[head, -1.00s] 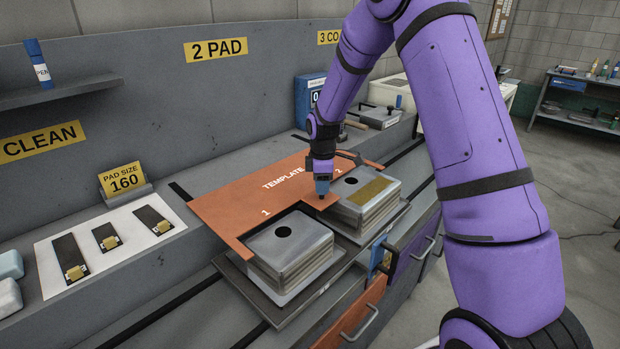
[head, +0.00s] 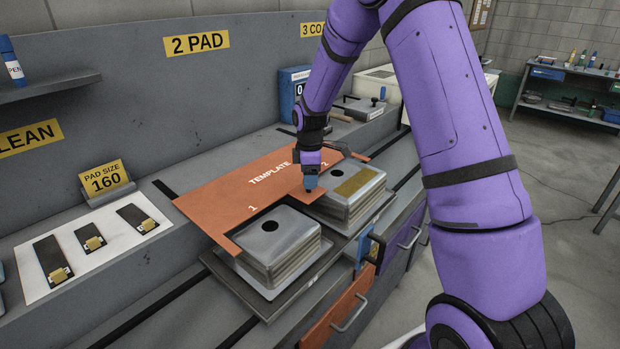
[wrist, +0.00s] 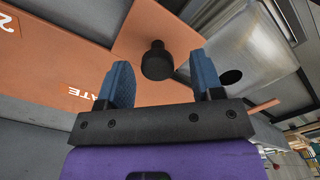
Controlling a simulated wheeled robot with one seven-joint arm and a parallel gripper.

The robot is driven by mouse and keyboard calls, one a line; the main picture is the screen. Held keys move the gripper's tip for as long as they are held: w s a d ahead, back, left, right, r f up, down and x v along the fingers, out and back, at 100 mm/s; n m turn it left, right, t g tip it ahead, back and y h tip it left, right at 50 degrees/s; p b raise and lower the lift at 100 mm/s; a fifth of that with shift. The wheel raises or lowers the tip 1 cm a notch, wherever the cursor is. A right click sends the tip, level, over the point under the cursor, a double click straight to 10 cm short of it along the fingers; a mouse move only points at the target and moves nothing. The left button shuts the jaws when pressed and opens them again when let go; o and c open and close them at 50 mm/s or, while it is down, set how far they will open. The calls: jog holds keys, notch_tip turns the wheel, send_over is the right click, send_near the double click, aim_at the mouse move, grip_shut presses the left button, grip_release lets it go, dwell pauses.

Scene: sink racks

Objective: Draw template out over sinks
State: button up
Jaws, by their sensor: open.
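The orange template (head: 225,197), marked TEMPLATE, 1 and 2, lies flat on the bench behind the two sinks, with a tongue reaching between them. Sink 1 (head: 284,243) is a bare upturned steel basin with a dark round hole. Sink 2 (head: 357,205) is similar and carries a yellow-brown pad (head: 357,182). My gripper (head: 309,184) points down over the tongue. In the wrist view its blue fingers (wrist: 163,78) are apart, with the template's black knob (wrist: 157,60) showing between them near the tips. I cannot tell if either finger touches it.
A blue counter box (head: 293,92) stands behind. Dark rails cross the bench. An orange drawer (head: 338,312) is below the front edge.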

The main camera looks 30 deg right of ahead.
notch_tip(320, 180, up, 10)
dwell(0.4)
jog(key=shift+s+r, duration=0.1)
jog(key=shift+r, duration=0.05)
jog(key=s+a+r+m+t, duration=0.3)
jog(key=s+r+m, duration=0.4)
jog(key=s+r, duration=0.95)
jog(key=s+m+t, duration=0.2)
jog(key=s+m, duration=0.4)
jog(key=s, duration=1.4)
jog(key=shift+a+r+m, duration=0.3)
jog(key=shift+a+r, duration=0.15)
